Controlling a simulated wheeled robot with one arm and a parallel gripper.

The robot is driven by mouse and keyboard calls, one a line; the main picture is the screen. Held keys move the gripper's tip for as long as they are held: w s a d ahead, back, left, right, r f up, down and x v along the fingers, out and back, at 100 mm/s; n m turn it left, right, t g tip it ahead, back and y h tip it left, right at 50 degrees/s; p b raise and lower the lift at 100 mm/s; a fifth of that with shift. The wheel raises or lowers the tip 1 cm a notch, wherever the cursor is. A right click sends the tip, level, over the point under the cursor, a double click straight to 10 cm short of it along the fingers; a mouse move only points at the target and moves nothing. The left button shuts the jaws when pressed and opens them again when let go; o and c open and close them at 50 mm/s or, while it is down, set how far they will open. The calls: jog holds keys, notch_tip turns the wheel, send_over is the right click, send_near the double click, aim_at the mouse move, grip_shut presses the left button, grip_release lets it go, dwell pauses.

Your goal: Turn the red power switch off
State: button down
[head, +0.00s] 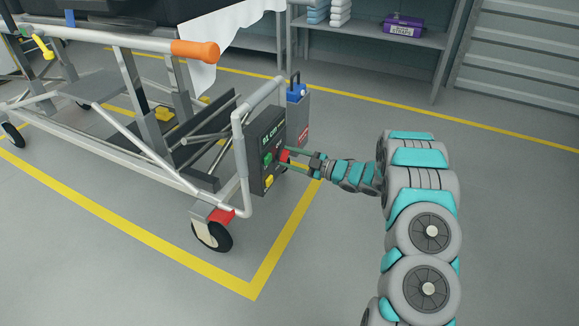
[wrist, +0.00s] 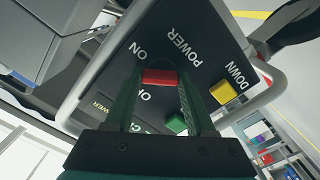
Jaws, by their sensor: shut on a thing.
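The red power switch (wrist: 160,77) is on a dark control panel (head: 258,130) at the end of a wheeled stretcher. My gripper (head: 287,156) reaches the panel from the right in the head view. In the wrist view its two green fingers stand on either side of the red switch, shut on it. White lettering beside the switch includes POWER and ON, seen tilted. I cannot tell from the views which position the switch is in. The fingers partly hide the panel around it.
A green button (wrist: 175,123) and a yellow button (wrist: 223,92) sit close to the switch. A grey tubular rail (head: 240,150) frames the panel. A blue-topped grey box (head: 298,110) stands behind it. The floor to the right is clear up to the shelves (head: 395,35).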

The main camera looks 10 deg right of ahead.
jog(key=n+b, duration=0.8)
jog(key=shift+s+f, duration=0.15)
jog(key=shift+a+n, duration=0.1)
jog(key=shift+n, duration=0.9)
jog(key=shift+c, duration=1.2)
grip_release()
